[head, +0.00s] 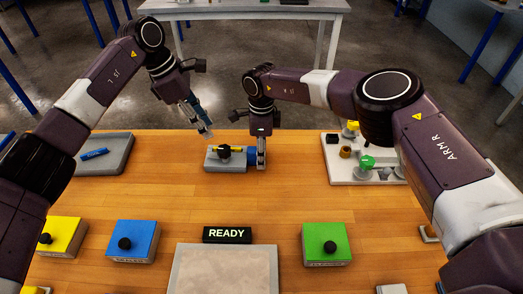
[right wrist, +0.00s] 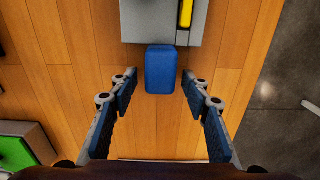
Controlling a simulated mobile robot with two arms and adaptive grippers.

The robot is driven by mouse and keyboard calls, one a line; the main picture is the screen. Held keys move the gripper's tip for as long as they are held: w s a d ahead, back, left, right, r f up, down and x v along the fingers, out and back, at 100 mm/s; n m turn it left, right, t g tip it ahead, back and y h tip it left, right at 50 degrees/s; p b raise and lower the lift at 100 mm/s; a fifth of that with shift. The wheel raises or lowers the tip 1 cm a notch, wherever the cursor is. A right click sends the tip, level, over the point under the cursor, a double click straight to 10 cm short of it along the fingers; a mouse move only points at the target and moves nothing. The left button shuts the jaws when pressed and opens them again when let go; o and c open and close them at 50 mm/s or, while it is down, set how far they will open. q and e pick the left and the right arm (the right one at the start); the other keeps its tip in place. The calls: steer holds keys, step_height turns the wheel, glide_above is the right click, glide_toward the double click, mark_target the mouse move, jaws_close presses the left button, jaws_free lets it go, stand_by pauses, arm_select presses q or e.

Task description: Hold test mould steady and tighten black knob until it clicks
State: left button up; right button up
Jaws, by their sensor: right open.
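A grey block (head: 213,160) with a black knob (head: 224,151) and a yellow bar on top sits at the far middle of the table; it looks like the test mould. A blue tab (right wrist: 161,68) sticks out from its end, and the grey body (right wrist: 140,22) shows behind it in the right wrist view. My right gripper (head: 261,160) is at the block's right end, open, its fingers either side of the blue tab with gaps. My left gripper (head: 205,129) hangs in the air above and left of the block; its finger gap is unclear.
Yellow (head: 67,232), blue (head: 145,235) and green (head: 313,240) boxes with black knobs stand near the front, around a READY sign (head: 227,235) and a pale plate (head: 222,272). A grey tray (head: 118,152) is left; a white fixture (head: 342,170) is right.

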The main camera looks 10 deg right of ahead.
jaws_close()
stand_by(0.5)
